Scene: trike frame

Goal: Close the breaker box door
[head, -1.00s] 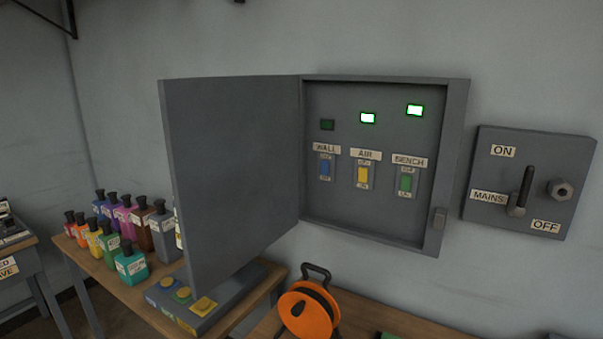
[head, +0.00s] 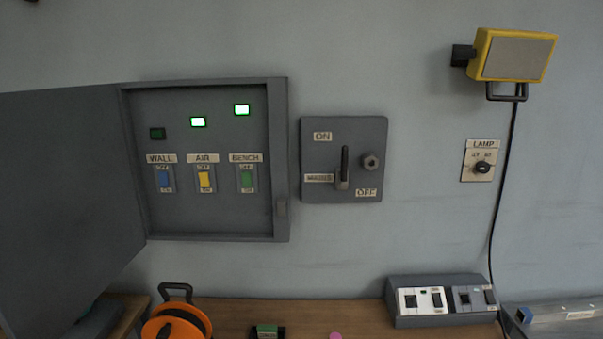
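The grey breaker box (head: 281,160) is mounted on the wall in the left half of the head view. Its door (head: 65,190) is hinged on the left and stands wide open, swung out to the left and cut off by the picture's edge. Inside are WALL, AIR and BENCH switches in blue, yellow and green. The lights over AIR and BENCH glow; the one over WALL is dark. Neither of my grippers is in view.
The mains switch panel (head: 343,190) is on the wall right of the box. A lamp switch (head: 481,161) and yellow lamp (head: 515,55) are further right. Below, a wooden bench (head: 300,312) carries an orange cable reel (head: 160,327) and a grey socket block (head: 440,315).

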